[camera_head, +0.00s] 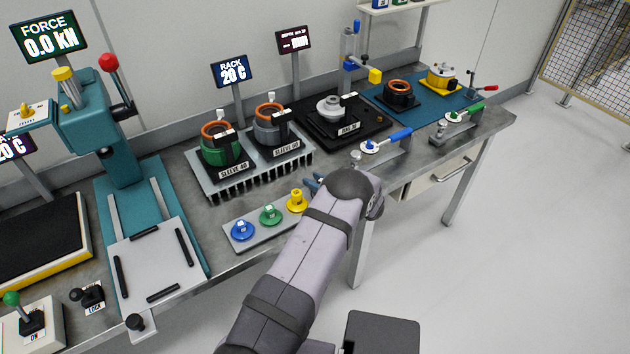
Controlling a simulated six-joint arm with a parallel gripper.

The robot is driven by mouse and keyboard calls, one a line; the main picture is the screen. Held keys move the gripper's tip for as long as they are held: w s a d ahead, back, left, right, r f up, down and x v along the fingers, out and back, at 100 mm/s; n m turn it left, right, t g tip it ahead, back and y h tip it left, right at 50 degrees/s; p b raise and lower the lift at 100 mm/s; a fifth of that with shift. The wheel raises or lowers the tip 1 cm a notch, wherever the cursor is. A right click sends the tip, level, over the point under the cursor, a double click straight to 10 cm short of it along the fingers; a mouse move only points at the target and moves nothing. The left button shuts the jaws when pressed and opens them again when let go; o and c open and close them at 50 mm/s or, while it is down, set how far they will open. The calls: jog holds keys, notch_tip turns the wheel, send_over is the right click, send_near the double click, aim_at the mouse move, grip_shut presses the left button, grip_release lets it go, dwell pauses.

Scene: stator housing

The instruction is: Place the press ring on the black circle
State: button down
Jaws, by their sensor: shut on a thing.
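My arm reaches up from the bottom middle to the bench's front edge. Its wrist hides most of my gripper; only a small blue-grey part of it (312,183) shows beside the wrist, just right of the tray's yellow piece. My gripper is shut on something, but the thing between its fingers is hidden. I cannot tell which thing is the press ring. A blue (242,231), a green (270,215) and a yellow knobbed disc (297,201) stand on a light tray (262,240). I cannot make out the black circle for certain.
A teal press (122,150) stands at left. Green (222,152) and grey (271,130) housings with orange rings stand on a finned rack. Behind my wrist are a black plate (318,125) bearing a grey part, a blue-handled clamp (385,142), and a blue mat (420,112).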

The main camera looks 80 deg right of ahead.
jog(key=shift+f, duration=0.1)
jog(key=c, duration=1.5)
grip_release()
jog(key=shift+r, duration=0.2)
jog(key=shift+s+a, duration=0.15)
jog(key=shift+s, duration=0.1)
jog(key=shift+b+v, duration=0.65)
jog(key=shift+v, duration=1.85)
jog(key=shift+w, duration=0.15)
